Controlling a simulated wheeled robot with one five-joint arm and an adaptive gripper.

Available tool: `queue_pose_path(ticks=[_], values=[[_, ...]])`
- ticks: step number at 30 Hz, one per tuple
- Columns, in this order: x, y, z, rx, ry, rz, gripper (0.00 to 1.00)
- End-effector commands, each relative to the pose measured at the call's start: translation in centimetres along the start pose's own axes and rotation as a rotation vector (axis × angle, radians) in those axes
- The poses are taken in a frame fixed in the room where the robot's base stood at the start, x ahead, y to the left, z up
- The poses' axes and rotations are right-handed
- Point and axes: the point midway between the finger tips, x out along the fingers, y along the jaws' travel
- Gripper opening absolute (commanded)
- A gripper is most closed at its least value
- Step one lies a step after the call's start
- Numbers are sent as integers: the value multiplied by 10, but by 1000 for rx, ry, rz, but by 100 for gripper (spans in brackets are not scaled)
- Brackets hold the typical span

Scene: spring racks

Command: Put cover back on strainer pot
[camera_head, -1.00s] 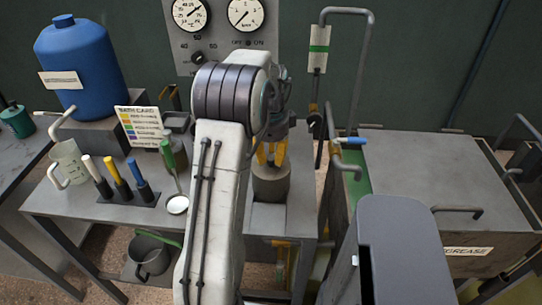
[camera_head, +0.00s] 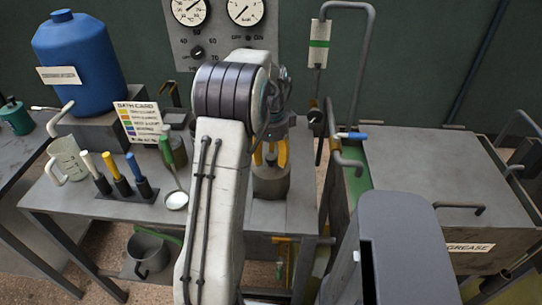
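A grey cylindrical pot (camera_head: 270,186), which looks like the strainer pot, stands on the bench just right of my arm. My gripper (camera_head: 271,157) is over its top, with two yellow fingers pointing down at the rim. The fingers stand apart, with a dark gap or small dark part between them. Whether a cover sits on the pot beneath the fingers I cannot tell, as the fingers and my arm hide part of it. No separate cover shows clearly elsewhere.
Left of my arm are a ladle (camera_head: 175,196), a rack of coloured-handled tools (camera_head: 125,192), a jug (camera_head: 68,158), a card (camera_head: 140,122) and a blue drum (camera_head: 75,65). Another pot (camera_head: 148,252) is on the lower shelf. Pipes (camera_head: 350,140) and a grease tank (camera_head: 440,170) stand right.

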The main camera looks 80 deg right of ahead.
Motion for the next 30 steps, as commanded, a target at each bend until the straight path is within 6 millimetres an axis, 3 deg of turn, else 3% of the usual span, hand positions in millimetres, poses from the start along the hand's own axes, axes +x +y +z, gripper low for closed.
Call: queue_pose_path(ticks=[11,30], values=[[-5,0,0,0,0,-1,50],[-101,-1,0,0,0,-3,50]])
